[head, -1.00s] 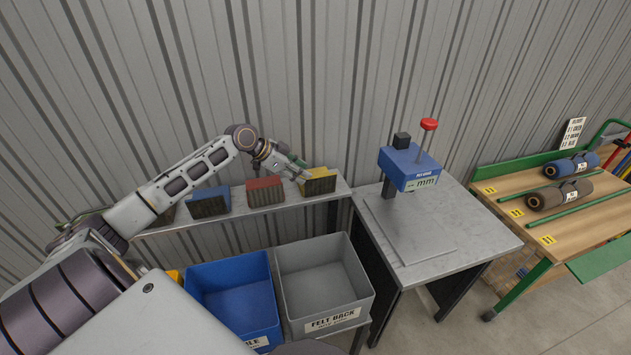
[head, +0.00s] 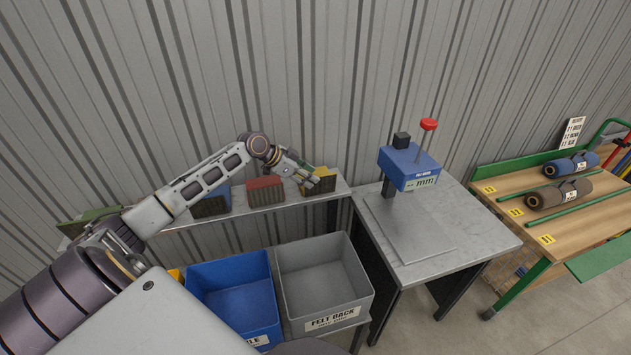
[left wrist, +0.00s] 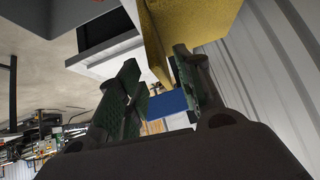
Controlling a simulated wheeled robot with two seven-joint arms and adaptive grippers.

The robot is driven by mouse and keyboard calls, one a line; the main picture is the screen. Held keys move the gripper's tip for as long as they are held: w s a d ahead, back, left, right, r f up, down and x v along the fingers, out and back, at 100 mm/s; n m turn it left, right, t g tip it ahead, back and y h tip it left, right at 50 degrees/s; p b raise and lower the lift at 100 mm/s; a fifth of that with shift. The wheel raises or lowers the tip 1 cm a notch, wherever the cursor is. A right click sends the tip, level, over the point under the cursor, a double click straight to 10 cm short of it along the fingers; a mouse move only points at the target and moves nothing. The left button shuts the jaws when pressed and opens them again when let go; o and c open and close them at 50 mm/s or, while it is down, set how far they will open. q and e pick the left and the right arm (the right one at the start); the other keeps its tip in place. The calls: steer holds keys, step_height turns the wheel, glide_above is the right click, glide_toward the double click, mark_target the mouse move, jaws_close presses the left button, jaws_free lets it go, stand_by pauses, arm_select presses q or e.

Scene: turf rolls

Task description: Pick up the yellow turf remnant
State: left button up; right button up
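The yellow turf remnant (head: 320,180) stands at the right end of the narrow grey shelf (head: 273,212) against the wall. My left gripper (head: 308,180) is at its left side, with the fingers overlapping it in the head view. In the left wrist view the yellow remnant (left wrist: 192,22) fills the top middle. There my left gripper (left wrist: 158,65) is open, with a clear gap between its green-padded fingers. A lower edge of the remnant reaches toward this gap; I cannot tell whether a finger touches it. My right gripper is not in view.
A red remnant (head: 264,191), a blue remnant (head: 211,203) and a green remnant (head: 88,220) share the shelf. A blue bin (head: 232,300) and a grey bin (head: 322,280) stand below. A press-like gauge (head: 408,168) sits on the table at right.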

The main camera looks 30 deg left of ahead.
mark_target(317, 195)
arm_select(q)
steer(key=shift+p+x, duration=0.7)
steer(key=shift+x, duration=1.8)
jaws_close()
